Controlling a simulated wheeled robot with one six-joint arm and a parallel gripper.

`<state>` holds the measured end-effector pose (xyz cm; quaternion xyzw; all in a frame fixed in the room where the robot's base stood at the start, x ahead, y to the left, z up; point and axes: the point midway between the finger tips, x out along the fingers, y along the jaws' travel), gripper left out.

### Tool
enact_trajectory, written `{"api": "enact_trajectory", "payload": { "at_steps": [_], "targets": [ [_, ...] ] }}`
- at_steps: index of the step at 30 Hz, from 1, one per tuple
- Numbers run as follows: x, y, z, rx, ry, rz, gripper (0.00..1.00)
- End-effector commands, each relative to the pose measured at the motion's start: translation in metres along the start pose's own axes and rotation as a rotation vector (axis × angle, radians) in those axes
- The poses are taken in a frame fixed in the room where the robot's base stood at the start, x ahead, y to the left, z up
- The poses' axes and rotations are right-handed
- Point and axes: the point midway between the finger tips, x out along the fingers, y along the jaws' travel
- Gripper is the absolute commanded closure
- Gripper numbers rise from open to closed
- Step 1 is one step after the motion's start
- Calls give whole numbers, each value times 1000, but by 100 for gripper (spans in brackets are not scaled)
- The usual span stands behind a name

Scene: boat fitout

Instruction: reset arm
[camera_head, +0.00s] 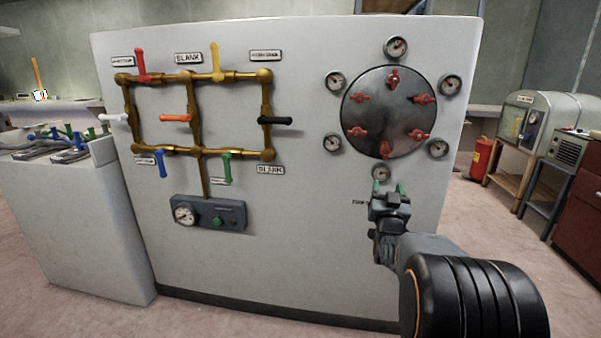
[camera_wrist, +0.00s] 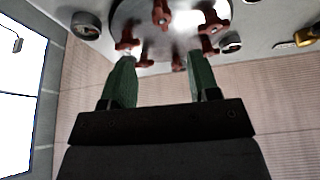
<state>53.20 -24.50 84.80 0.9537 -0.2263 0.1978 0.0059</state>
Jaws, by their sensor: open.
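My gripper (camera_head: 389,188) is at the right part of the white panel, just below the round metal plate (camera_head: 375,100) with several red valve handles. Its two green fingers are apart, with nothing between them. In the wrist view my gripper (camera_wrist: 160,80) points toward the plate's red handles (camera_wrist: 160,12), and the fingers look apart from them, though the exact distance is hard to tell. My arm reaches in from the lower right and hides part of the panel's lower right.
The white panel (camera_head: 290,265) also carries brass pipes (camera_head: 200,75) with coloured handles and a gauge box (camera_head: 210,214). A lower counter (camera_head: 70,220) stands at left. A red extinguisher (camera_head: 481,158) and a wooden stand (camera_head: 510,170) are at right. Floor shows between panel and stand.

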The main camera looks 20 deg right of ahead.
Motion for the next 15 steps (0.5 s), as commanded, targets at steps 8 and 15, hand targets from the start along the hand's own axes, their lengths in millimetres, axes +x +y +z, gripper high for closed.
{"api": "enact_trajectory", "payload": {
  "at_steps": [8,15],
  "targets": [
    [5,-32,-38,9,-165,-39,45],
    [-24,-96,-101,-10,-594,-145,45]
  ]
}}
